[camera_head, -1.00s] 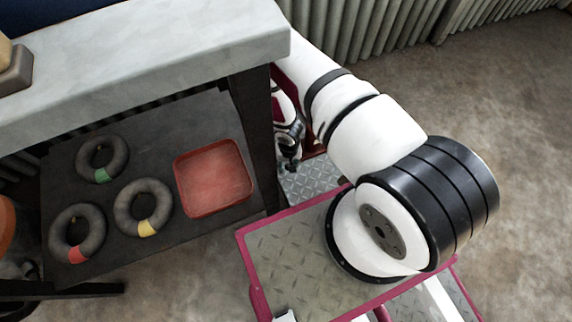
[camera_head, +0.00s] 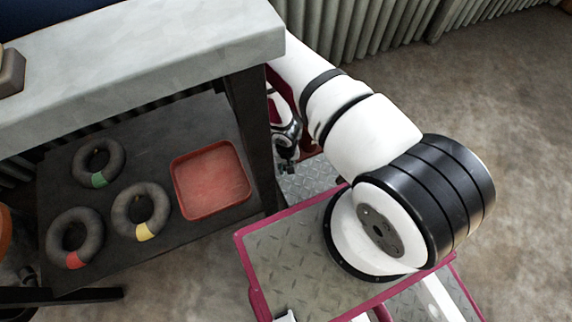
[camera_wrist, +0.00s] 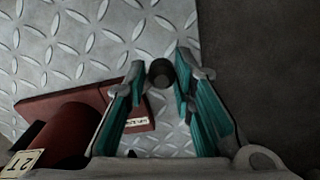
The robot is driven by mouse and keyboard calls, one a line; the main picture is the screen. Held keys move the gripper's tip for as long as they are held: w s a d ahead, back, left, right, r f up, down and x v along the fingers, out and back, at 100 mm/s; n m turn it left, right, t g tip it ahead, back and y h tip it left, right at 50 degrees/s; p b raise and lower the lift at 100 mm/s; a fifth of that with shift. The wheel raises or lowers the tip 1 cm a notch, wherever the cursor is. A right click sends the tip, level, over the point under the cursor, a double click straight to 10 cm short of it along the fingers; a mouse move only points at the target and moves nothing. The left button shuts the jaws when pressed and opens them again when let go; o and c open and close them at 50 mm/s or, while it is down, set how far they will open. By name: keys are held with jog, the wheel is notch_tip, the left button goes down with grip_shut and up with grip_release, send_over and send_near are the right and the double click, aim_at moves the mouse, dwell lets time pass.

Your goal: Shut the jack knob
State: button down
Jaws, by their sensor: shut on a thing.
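The jack knob (camera_wrist: 161,73) is a small dark round knob, seen end-on in the wrist view. My gripper (camera_wrist: 159,70) has teal-padded fingers, and their tips are closed on the knob from both sides. The red jack (camera_wrist: 75,137) lies to the left of and below the knob, with a cylinder and a flat part bearing a pale label. In the head view my gripper (camera_head: 287,145) is small, low beside the bench leg and partly hidden. The knob cannot be made out there.
A grey-topped bench (camera_head: 150,55) stands left of my arm, its dark leg (camera_head: 253,140) close to my gripper. Its lower shelf holds a red tray (camera_head: 211,180) and several dark rings (camera_head: 140,210). Metal tread plate (camera_wrist: 95,40) lies under the jack. Open floor (camera_head: 500,90) is at right.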

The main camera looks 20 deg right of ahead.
jog(key=shift+w+d+n, duration=0.1)
jog(key=shift+n, duration=0.2)
jog(key=n, duration=0.1)
jog(key=s+d+n, duration=0.1)
jog(key=n, duration=0.1)
jog(key=n+p, duration=0.1)
jog(key=n, duration=0.1)
jog(key=shift+s+d, duration=0.25)
jog(key=shift+d, duration=0.15)
jog(key=n, duration=0.1)
jog(key=d+n, duration=0.1)
jog(key=n, duration=0.2)
jog(key=shift+s+d+p, duration=0.3)
jog(key=shift+d, duration=0.05)
jog(key=shift+d+n, duration=0.35)
jog(key=shift+n, duration=0.65)
jog(key=c, duration=1.4)
grip_release()
jog(key=shift+s, duration=0.1)
